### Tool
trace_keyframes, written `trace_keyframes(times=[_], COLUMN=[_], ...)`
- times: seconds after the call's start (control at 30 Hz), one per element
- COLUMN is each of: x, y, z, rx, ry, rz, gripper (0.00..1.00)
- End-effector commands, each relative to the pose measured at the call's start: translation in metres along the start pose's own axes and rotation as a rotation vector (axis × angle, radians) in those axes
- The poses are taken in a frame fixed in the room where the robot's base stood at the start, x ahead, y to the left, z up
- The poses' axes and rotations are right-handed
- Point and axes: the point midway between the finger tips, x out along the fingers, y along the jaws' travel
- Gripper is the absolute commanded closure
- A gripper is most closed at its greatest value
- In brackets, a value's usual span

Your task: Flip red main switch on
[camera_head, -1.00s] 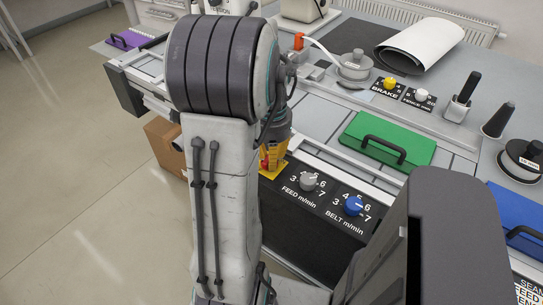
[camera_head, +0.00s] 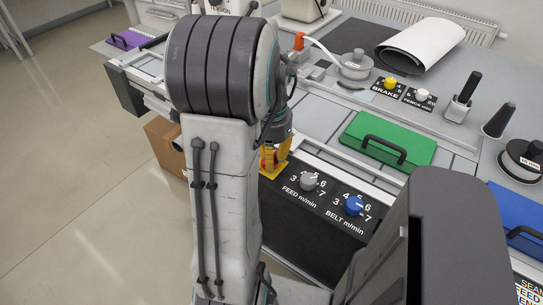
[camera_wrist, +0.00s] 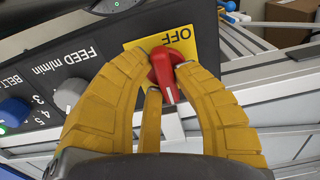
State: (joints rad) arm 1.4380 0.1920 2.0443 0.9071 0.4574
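The red main switch (camera_wrist: 162,68) sits on a yellow plate (camera_wrist: 204,42) in the wrist view. The word OFF on the plate reads upside down there. The switch's handle, with a pale mark at its end, points down and slightly right. My gripper (camera_wrist: 168,78) has its yellow fingers on either side of the handle, with the tips close against it; it looks shut on the switch. The fingers cover part of the plate, and no ON label shows. In the head view my gripper (camera_head: 275,158) is at the panel's left end, partly behind my arm; the yellow plate (camera_head: 277,173) shows beneath.
The grey FEED knob (camera_head: 308,181) and blue BELT knob (camera_head: 353,206) stand right of the switch on the black panel (camera_head: 330,195). A green folder-like board (camera_head: 400,140) with a dark handle lies behind. A cardboard box (camera_head: 163,140) is on the floor at left.

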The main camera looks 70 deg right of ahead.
Motion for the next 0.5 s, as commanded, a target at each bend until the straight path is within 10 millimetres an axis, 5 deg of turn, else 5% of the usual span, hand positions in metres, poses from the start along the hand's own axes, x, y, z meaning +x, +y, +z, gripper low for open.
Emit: trace_keyframes(times=[0.27,0.5], x=[0.0,-0.0007], y=[-0.0001,-0.0003], z=[-0.0001,-0.0004], rx=[-0.001,-0.002], ry=[0.0,0.002], rz=[0.0,-0.001], gripper=[0.5,0.5])
